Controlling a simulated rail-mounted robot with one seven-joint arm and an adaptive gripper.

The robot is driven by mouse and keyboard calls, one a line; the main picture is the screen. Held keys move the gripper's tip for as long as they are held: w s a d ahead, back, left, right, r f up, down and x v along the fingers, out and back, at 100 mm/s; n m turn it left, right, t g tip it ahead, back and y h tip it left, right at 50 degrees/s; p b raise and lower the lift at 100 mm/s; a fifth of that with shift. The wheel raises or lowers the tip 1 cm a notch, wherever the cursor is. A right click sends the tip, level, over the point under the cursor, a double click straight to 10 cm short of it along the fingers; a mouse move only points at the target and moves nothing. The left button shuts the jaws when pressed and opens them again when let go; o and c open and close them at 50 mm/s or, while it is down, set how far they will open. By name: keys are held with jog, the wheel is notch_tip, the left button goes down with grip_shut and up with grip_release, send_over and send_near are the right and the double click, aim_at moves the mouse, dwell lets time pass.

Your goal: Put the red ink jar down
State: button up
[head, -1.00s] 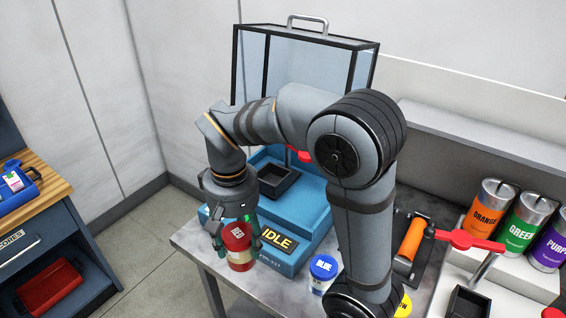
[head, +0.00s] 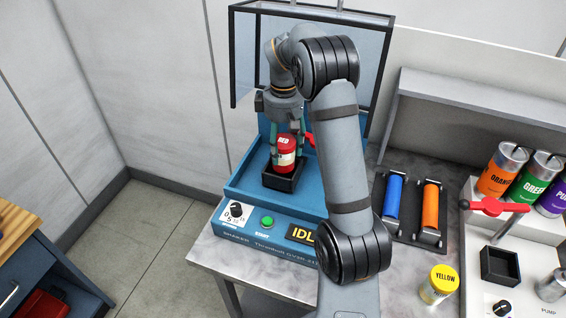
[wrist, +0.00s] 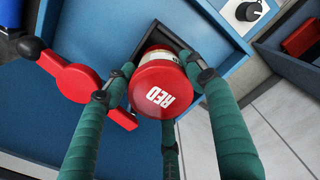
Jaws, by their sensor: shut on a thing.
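The red ink jar (head: 286,153) has a red lid marked RED and a pale label band. My gripper (head: 288,140) is shut on it, its green fingers around the jar's sides. The jar is upright at the small black square holder (head: 283,181) on the blue shaker machine (head: 240,183); its lower part is hidden by the holder's front wall. In the wrist view the red lid (wrist: 159,90) sits between the fingers, with the holder's dark rim (wrist: 150,40) behind it. I cannot tell whether the jar touches the holder's floor.
A red clamp handle (wrist: 75,82) lies close beside the jar. A clear framed guard (head: 245,60) stands raised behind. The shaker's front has a dial, a green button (head: 267,222) and an IDLE display. A yellow jar (head: 439,284) and blue and orange rollers (head: 430,207) are to the right.

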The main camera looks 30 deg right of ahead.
aim_at(283, 159)
jog(key=shift+w+f, duration=0.1)
jog(key=shift+f, duration=1.9)
jog(key=shift+a+f, duration=0.1)
jog(key=shift+f, duration=0.15)
jog(key=o, duration=1.6)
jog(key=shift+r, duration=3)
jog(key=shift+f, duration=0.1)
